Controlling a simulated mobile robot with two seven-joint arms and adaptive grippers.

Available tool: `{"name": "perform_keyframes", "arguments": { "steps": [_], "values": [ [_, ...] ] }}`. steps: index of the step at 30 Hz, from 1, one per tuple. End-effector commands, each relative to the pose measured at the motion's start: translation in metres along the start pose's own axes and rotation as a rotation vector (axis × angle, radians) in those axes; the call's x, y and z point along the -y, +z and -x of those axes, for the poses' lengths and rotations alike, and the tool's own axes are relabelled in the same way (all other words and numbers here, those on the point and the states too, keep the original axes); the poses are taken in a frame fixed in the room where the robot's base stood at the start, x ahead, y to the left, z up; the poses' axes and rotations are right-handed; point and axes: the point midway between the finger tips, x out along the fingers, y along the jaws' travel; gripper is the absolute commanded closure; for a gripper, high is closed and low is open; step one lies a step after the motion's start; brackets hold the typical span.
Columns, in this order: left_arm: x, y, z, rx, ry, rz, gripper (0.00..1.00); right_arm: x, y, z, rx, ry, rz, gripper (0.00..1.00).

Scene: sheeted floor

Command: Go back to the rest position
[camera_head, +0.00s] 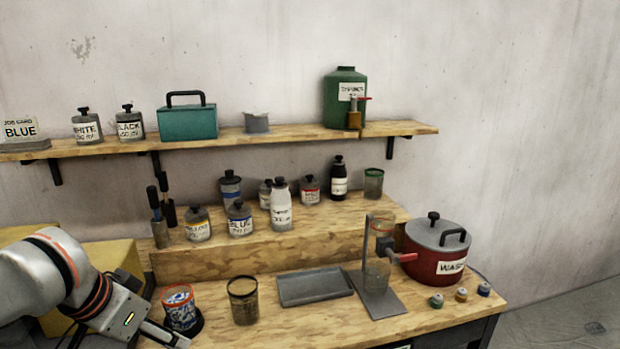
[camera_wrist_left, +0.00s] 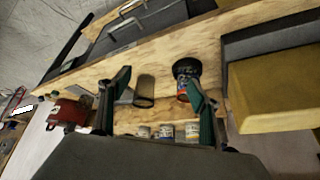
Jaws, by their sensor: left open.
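My left gripper (camera_head: 165,335) is at the lower left of the head view, low beside the bench's front left. In the left wrist view its two fingers (camera_wrist_left: 158,80) stand apart with nothing between them that they grip. A cup with red, white and blue markings (camera_head: 179,306) stands on a dark round base just right of the gripper; it also shows by one finger in the left wrist view (camera_wrist_left: 183,90). A brownish clear cup (camera_head: 243,302) stands farther right, apart from the gripper, and shows beyond the fingers in the left wrist view (camera_wrist_left: 145,92). My right gripper is not in view.
A grey tray (camera_head: 315,287), a metal stand (camera_head: 378,300) and a red WASTE pot (camera_head: 438,260) occupy the bench. Several bottles stand on the raised step (camera_head: 330,228). A wall shelf (camera_head: 290,136) runs above. A yellow block (camera_head: 115,257) sits close behind my left arm.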

Motion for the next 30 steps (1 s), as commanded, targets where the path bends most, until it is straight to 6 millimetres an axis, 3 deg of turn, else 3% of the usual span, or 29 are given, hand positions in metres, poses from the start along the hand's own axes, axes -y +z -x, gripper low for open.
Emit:
{"name": "perform_keyframes", "arguments": {
  "steps": [9,17,23,30],
  "values": [
    [-0.061,-0.004,-0.06,-0.182,0.052,-0.196,0.37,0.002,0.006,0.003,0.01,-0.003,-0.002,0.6],
    [-0.074,0.016,-0.093,-0.293,-0.025,-0.247,0.37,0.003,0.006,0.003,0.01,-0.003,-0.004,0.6],
    [-0.055,0.062,-0.114,-0.278,-0.165,-0.252,0.37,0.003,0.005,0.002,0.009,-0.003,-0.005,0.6],
    [-0.017,0.149,-0.123,-0.13,-0.359,-0.276,0.37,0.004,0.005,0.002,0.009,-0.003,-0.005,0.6]
  ]
}}
